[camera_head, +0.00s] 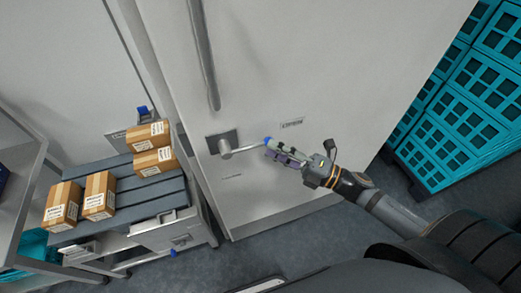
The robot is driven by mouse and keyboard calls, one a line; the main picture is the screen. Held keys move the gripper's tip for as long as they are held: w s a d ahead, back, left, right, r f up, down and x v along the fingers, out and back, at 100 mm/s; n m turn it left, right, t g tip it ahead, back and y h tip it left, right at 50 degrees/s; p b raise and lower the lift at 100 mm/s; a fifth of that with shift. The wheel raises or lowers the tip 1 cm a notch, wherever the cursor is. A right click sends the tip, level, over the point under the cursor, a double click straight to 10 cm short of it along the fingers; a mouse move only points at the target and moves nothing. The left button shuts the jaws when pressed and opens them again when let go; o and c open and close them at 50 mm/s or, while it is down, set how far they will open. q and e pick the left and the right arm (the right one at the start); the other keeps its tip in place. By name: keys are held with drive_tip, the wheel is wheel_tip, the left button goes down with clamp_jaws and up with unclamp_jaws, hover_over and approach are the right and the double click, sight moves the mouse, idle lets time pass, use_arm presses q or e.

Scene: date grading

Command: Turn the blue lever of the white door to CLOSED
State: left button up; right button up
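The white door (290,60) fills the middle of the head view. Its lever (245,147) sticks out to the right from a dark square plate (222,140) and lies nearly level in the picture, with a blue end (267,141). My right gripper (272,151) comes in from the lower right, its fingertips right at the blue end. The fingers hide part of that end, and I cannot tell whether they grip it or only touch it. A small label (291,123) above the lever and faint marking (232,176) below it are too small to read. My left gripper is not in view.
A long grey vertical handle (203,60) is on the door above the lever. To the left, several cardboard boxes (61,203) stand on a slatted grey bench (145,190). Stacked teal crates (440,145) stand at the right. Grey floor (310,235) is clear below the door.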

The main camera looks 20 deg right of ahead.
sight(260, 143)
drive_tip(key=shift+x, duration=2.5)
drive_tip(key=shift+f, duration=0.1)
drive_tip(key=shift+c, duration=0.2)
clamp_jaws()
